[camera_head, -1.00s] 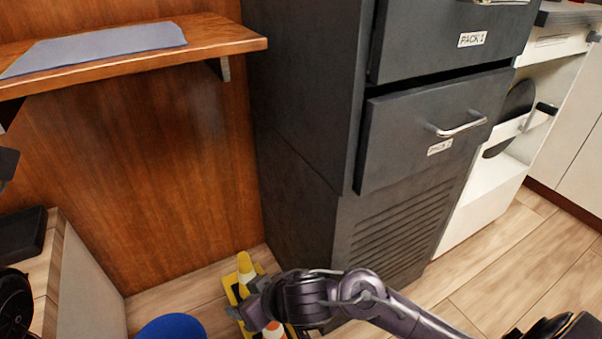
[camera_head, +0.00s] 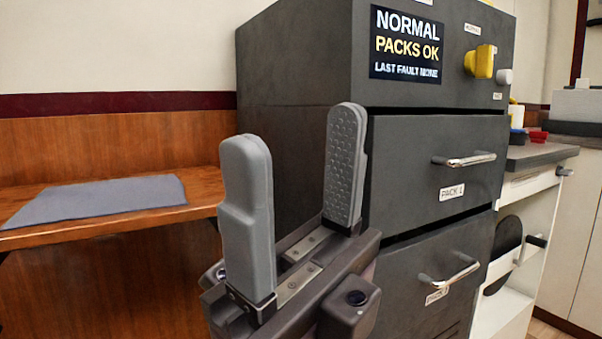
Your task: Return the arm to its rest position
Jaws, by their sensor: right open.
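My right gripper (camera_head: 300,180) stands large in the middle of the head view, close to the camera. Its two grey padded fingers point up and are apart, with nothing between them. It is in front of the dark grey cabinet (camera_head: 290,60) and hides part of its left side and front. My left gripper is not in view.
The cabinet has a display (camera_head: 407,45) reading NORMAL PACKS OK, a yellow knob (camera_head: 479,62), an upper drawer (camera_head: 410,165) and a lower drawer (camera_head: 405,275). A wooden shelf (camera_head: 205,185) with a grey-blue mat (camera_head: 95,198) is at left. A white counter unit (camera_head: 530,240) stands at right.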

